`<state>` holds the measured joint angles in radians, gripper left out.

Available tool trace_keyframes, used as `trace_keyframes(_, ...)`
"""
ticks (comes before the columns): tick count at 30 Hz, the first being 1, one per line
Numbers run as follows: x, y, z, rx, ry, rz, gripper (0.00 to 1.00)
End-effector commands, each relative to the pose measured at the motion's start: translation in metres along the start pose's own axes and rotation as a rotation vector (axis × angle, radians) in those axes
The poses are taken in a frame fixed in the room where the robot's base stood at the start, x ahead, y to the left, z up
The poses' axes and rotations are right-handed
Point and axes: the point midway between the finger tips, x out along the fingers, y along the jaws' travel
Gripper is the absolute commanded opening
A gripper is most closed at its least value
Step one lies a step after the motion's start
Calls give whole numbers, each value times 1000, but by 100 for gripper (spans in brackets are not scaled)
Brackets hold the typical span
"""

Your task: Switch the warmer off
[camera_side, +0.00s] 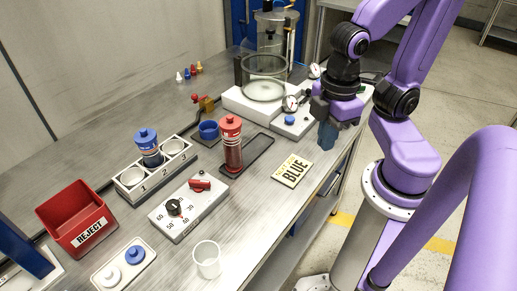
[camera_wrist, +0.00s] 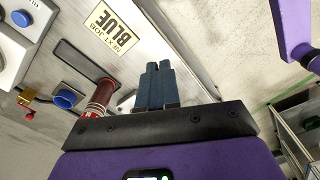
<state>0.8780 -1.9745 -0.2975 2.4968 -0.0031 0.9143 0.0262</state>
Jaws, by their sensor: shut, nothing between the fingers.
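A grey control box (camera_side: 188,207) sits on the bench in the side view. It carries a black dial (camera_side: 174,207) with temperature numbers around it and a red switch (camera_side: 200,184). I cannot tell which way the switch is set. Behind it stands a white rack (camera_side: 131,193) with wells numbered 1, 2 and 3; a blue-capped bottle (camera_side: 148,147) stands in the middle one. My gripper (camera_side: 327,142) is shut and empty, at the bench's right edge, well away from the control box. Its closed fingers also show in the wrist view (camera_wrist: 159,68), where the control box is out of sight.
A red-capped bottle (camera_side: 231,142) stands on a dark tray (camera_side: 257,153) between my gripper and the control box. A "NEXT JOB BLUE" card (camera_side: 292,170) lies nearby. A clear cup (camera_side: 206,258), button box (camera_side: 122,265) and red reject bin (camera_side: 75,215) are in front.

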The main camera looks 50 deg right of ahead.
Motion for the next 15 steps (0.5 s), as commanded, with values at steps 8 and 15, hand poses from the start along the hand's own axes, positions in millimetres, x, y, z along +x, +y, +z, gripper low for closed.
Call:
trace_keyframes(8, -9, 10, -30, 17, -31, -4, 39)
trace_keyframes(15, -24, 40, -106, 121, -110, -8, 39)
